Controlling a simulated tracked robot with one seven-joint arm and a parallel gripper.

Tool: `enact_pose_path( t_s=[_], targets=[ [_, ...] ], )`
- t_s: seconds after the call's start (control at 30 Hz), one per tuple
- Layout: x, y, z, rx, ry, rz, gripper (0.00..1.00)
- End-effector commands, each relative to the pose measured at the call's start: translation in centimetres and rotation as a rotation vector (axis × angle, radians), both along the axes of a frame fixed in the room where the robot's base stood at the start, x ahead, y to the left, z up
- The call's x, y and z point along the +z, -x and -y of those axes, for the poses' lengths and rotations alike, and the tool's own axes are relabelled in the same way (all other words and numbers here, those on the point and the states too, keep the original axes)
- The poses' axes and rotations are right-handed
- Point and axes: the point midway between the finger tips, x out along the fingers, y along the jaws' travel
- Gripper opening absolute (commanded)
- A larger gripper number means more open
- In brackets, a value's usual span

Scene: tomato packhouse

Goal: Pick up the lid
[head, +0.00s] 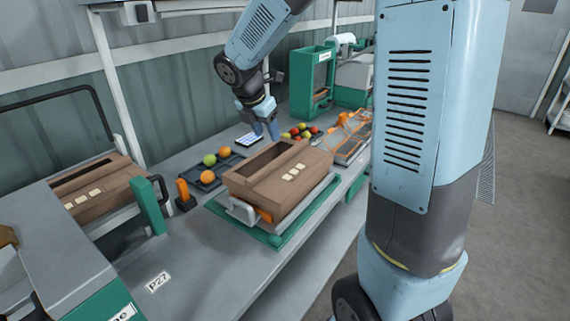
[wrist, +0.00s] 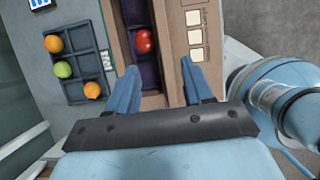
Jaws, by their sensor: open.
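A brown cardboard box (head: 248,199) stands on a green-framed stand in the middle of the bench. A brown panel with pale square labels, which looks like the lid (head: 270,180), covers part of its top; it also shows in the wrist view (wrist: 205,65). Beside it a dark opening shows a red tomato (wrist: 145,41) inside. My gripper (head: 266,134) is over the far side of the box, pointing down. In the wrist view my gripper (wrist: 158,72) is open and empty, its fingers apart across the opening and the panel's near edge. Contact cannot be told.
A dark tray (head: 207,183) with orange and green fruit lies left of the box. A similar labelled box (head: 105,197) stands further left. An orange-topped post (head: 184,193) stands near the tray. Behind are a heap of fruit (head: 301,132) and a green frame (head: 311,82). Bare bench lies in front.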

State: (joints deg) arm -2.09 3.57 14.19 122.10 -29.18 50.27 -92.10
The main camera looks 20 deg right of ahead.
Motion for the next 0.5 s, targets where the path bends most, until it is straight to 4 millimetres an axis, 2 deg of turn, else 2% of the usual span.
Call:
enact_pose_path(
  t_s=[0.2,0.33,0.5],
  targets=[
    [-3.6,-0.8,1.3,-0.004,-0.001,-0.002,0.51],
    [-5.0,-1.1,1.7,-0.004,-0.002,-0.001,0.51],
    [-5.7,-1.3,2.0,-0.004,-0.002,0.001,0.51]
  ],
)
